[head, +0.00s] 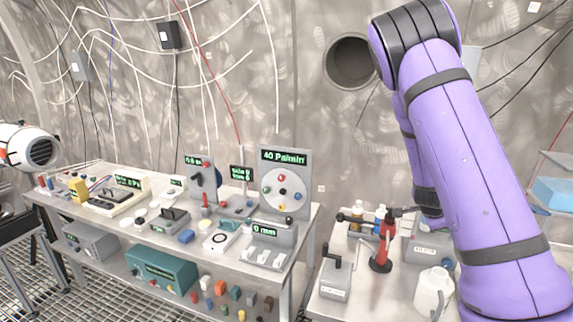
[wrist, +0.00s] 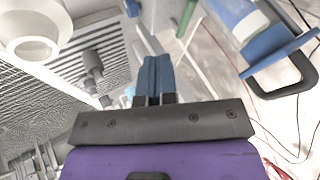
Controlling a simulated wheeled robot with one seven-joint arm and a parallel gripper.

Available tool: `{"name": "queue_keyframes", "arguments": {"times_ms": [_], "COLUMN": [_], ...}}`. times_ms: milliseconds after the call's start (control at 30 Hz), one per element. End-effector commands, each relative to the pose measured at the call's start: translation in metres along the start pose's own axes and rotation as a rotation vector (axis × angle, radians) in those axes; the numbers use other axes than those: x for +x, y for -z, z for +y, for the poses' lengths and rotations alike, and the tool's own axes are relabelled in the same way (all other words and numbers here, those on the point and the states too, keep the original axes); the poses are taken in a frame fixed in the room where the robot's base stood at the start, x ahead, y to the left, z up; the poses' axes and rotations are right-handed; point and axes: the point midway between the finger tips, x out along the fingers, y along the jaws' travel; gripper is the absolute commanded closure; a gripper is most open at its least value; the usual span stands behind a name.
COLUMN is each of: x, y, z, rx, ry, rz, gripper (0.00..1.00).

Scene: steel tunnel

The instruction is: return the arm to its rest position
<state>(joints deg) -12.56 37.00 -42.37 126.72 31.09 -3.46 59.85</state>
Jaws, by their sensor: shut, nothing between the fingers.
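My purple arm (head: 465,180) fills the right of the head view, bent high at the elbow, with its forearm dropping behind the upper arm above the right-hand bench. My gripper's fingers cannot be made out clearly in the head view. In the wrist view my gripper (wrist: 154,66) shows its two blue-grey fingers side by side, touching, with nothing held between them. The view there is tilted, and the fingers appear clear of the objects around them.
The left bench (head: 135,225) carries instruments and a dial panel (head: 284,185). In the wrist view, a blue dark-handled object (wrist: 283,62) lies right.

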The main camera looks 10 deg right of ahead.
Motion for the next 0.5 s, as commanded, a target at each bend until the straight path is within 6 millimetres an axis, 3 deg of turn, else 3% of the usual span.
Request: {"name": "queue_keyframes", "arguments": {"times_ms": [167, 500], "x": [-0.021, -0.122], "y": [-0.009, -0.041], "z": [-0.001, 0.0], "rx": [-0.043, -0.306], "ry": [-0.004, 0.042], "rz": [-0.074, -0.359], "gripper": [1.0, 1.0]}}
